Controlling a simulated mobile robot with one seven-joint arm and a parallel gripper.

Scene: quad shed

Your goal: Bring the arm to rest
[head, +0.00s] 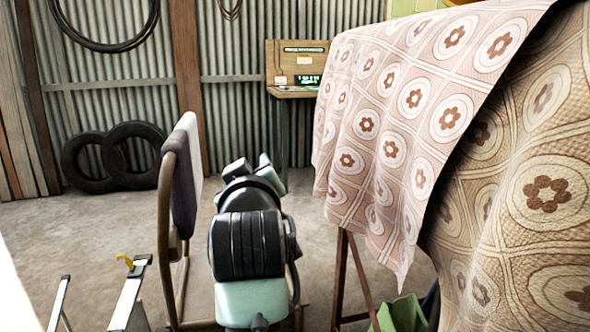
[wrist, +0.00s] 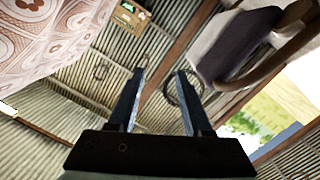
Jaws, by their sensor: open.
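My gripper (wrist: 162,72) shows in the wrist view with its two dark fingers spread apart and nothing between them. In the head view my black and pale green arm reaches forward between a chair (head: 182,180) and a patterned cloth (head: 385,125). The fingers cannot be made out clearly in the head view. In the wrist view the cloth (wrist: 50,38) is at the upper left and the chair (wrist: 235,45) at the upper right, both apart from the fingers.
A small wooden desk (head: 296,68) stands at the back wall. Tyres (head: 112,155) lean on the corrugated wall at left. A metal frame with a yellow clip (head: 124,261) is at lower left. A green object (head: 402,316) is under the cloth. Concrete floor (head: 60,230) is clear at left.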

